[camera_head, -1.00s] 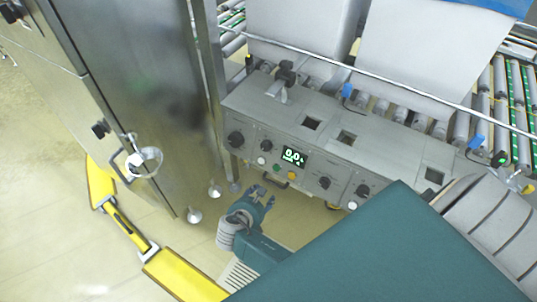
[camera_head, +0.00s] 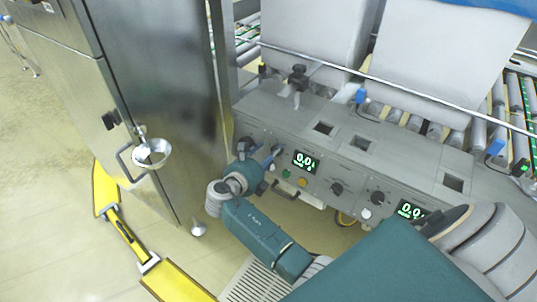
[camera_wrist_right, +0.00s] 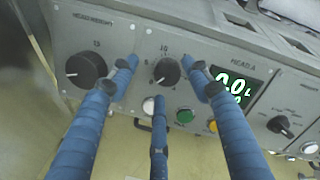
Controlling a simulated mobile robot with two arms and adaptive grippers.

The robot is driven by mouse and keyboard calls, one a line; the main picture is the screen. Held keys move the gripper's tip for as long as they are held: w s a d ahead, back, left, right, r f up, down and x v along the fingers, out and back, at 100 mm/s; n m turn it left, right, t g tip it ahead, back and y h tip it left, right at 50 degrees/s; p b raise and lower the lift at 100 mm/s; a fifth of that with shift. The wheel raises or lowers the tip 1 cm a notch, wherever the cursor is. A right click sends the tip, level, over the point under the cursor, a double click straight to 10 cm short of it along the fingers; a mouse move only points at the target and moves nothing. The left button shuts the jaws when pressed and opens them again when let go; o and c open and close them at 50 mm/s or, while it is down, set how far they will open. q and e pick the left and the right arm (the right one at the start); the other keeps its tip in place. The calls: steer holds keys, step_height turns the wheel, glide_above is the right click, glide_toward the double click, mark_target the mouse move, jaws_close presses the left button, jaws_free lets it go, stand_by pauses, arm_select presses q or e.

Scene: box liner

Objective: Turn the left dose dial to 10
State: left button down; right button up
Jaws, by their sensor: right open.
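The grey machine panel carries a black round dial (camera_wrist_right: 166,71) with a printed scale showing 5 and 10 in the right wrist view. A larger black dial (camera_wrist_right: 86,69) sits to its left, marked 15 above. A green display (camera_wrist_right: 236,87) right of the smaller dial reads 0.0. My right gripper (camera_wrist_right: 162,82) is open, its three blue fingers spread around the smaller dial; contact cannot be told. In the head view this gripper (camera_head: 262,160) is at the panel's left part and partly covers the dials. My left gripper is not in view.
A steel cabinet (camera_head: 165,100) stands close at left. Further dials (camera_head: 377,197) and a second display (camera_head: 410,210) lie to the right. A yellow floor barrier (camera_head: 120,235) runs below.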

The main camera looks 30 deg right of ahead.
steer(key=shift+x, duration=0.95)
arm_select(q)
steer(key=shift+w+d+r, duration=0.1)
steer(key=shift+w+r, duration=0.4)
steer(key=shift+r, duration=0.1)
arm_select(e)
steer(key=shift+s, duration=0.1)
steer(key=shift+c, duration=1.3)
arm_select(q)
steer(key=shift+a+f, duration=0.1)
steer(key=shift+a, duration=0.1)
arm_select(e)
steer(key=c, duration=0.8)
steer(key=shift+o, duration=0.2)
steer(key=shift+m, duration=0.3)
